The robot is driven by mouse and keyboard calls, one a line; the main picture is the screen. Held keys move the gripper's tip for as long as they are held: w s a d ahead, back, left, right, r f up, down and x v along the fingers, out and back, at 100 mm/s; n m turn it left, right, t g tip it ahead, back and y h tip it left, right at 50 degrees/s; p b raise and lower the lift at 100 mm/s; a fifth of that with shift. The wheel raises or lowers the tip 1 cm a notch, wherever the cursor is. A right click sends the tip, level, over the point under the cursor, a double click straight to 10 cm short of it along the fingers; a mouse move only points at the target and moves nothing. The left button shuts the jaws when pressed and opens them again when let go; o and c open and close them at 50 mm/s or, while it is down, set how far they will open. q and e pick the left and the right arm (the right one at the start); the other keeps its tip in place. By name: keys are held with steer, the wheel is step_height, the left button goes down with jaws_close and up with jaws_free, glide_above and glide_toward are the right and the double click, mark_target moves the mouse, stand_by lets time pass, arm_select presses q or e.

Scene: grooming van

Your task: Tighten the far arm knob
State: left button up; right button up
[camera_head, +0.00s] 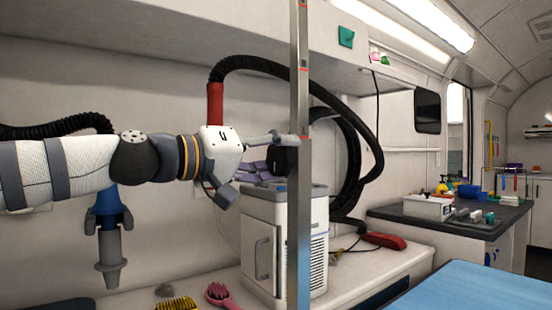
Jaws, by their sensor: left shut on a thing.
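A silver upright post (300,230) with thin red marks stands in the middle of the head view. A dark knob (279,163) shows at the left side of the post. My left gripper (284,150) reaches in from the left, its fingers against the post at the knob. It is shut on the knob. The fingers and post partly hide the contact, so I cannot tell how the knob is turned. My right gripper is out of view.
A white dryer cabinet (262,225) stands behind the post, with a black hose (345,88) looping above. A blue-grey nozzle (108,245) hangs under my left arm. A pink brush (217,294) lies on the counter. A blue table top (480,288) is at lower right.

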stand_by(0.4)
arm_select(q)
steer(key=o, duration=1.2)
steer(key=shift+c, duration=0.2)
steer(key=v, duration=1.2)
